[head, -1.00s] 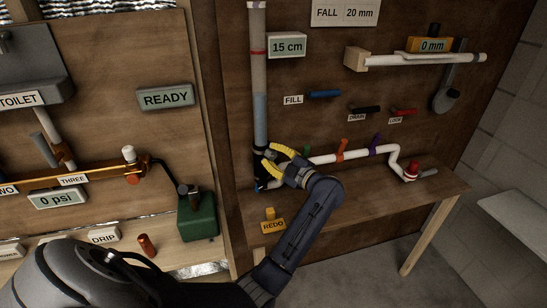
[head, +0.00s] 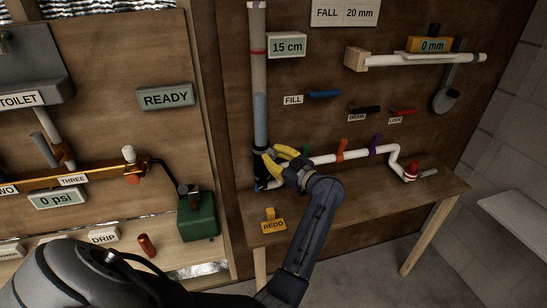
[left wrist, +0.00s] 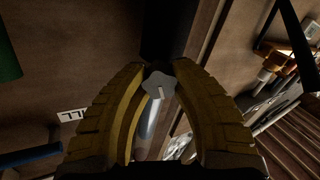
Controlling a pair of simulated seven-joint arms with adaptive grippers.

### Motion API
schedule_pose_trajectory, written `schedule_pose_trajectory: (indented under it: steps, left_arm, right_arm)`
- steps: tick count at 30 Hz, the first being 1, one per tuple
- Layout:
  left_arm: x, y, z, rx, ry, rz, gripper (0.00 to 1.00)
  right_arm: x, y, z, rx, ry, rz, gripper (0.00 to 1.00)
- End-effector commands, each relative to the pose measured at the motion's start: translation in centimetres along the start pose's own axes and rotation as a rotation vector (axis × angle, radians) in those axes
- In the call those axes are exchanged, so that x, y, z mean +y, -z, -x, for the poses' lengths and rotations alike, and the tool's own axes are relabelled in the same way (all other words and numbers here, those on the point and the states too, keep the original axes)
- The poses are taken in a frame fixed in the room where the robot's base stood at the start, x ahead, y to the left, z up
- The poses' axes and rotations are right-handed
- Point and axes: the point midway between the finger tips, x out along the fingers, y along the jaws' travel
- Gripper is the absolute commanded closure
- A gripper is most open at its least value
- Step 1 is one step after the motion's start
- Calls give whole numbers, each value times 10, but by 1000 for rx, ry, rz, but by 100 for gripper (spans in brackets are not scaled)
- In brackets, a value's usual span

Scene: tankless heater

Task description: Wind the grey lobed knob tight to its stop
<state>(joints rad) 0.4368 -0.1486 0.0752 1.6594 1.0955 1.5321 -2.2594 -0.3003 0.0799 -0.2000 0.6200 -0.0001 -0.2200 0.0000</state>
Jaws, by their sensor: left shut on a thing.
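The grey lobed knob (left wrist: 158,82) shows in the left wrist view between the tips of my yellow fingers, with a pale mark on its face. My left gripper (left wrist: 160,68) is closed on it, one finger on each side. In the head view my left gripper (head: 270,154) is at the foot of the clear upright tube (head: 260,70), at its dark lower fitting (head: 259,165). My right gripper is not in view.
A white pipe (head: 325,159) with coloured levers runs right from the tube's foot, above a wooden bench (head: 400,190). A yellow REDO block (head: 272,225) sits on the bench near my forearm. A green box (head: 197,215) stands to the left.

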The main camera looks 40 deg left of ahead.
Motion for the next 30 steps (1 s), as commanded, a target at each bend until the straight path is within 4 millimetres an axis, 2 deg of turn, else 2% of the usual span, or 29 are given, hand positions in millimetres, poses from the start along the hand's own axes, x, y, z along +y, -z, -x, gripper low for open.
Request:
schedule_pose_trajectory:
  steps: [6, 24, 25, 27, 30]
  left_arm:
    - [0, 0, 0, -1, 0, -96, 100]
    - [0, 0, 0, 0, 0, -96, 100]
    - [0, 0, -1, 0, 0, -96, 71]
    - [0, 0, 0, 0, 0, -96, 62]
    - [0, 0, 0, 0, 0, -96, 61]
  right_arm:
    - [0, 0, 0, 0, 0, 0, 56]
    - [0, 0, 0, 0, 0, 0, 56]
    - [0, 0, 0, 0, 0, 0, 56]
    - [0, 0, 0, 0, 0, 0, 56]
    - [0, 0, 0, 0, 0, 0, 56]
